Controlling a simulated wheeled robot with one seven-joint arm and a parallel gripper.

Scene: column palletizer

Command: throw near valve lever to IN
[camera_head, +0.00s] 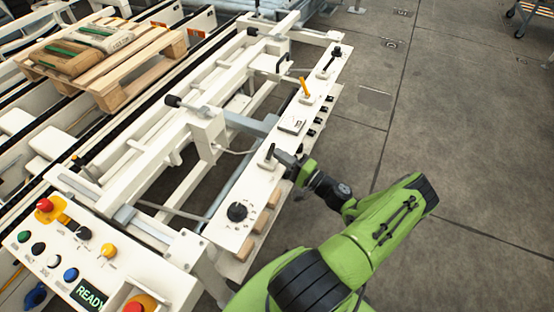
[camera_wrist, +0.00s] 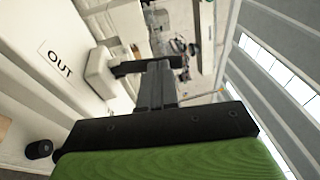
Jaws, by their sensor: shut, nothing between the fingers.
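The near valve lever (camera_head: 268,155) is a dark handle on a small base on the narrow white panel (camera_head: 222,222) at the machine's right side. My gripper (camera_head: 283,157) is at the panel's right edge, close beside this lever. In the wrist view my gripper (camera_wrist: 157,70) is shut, with its dark fingers together and nothing between them. The lever's black bar (camera_wrist: 128,68) extends from a pale block across the fingertips. Whether they touch is unclear. A label reading OUT (camera_wrist: 60,60) is on the panel; I cannot see the IN label.
A black rotary knob (camera_head: 237,211) is nearer. A button console (camera_head: 75,255) showing READY is at lower left. A wooden pallet (camera_head: 120,72) carries bags.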

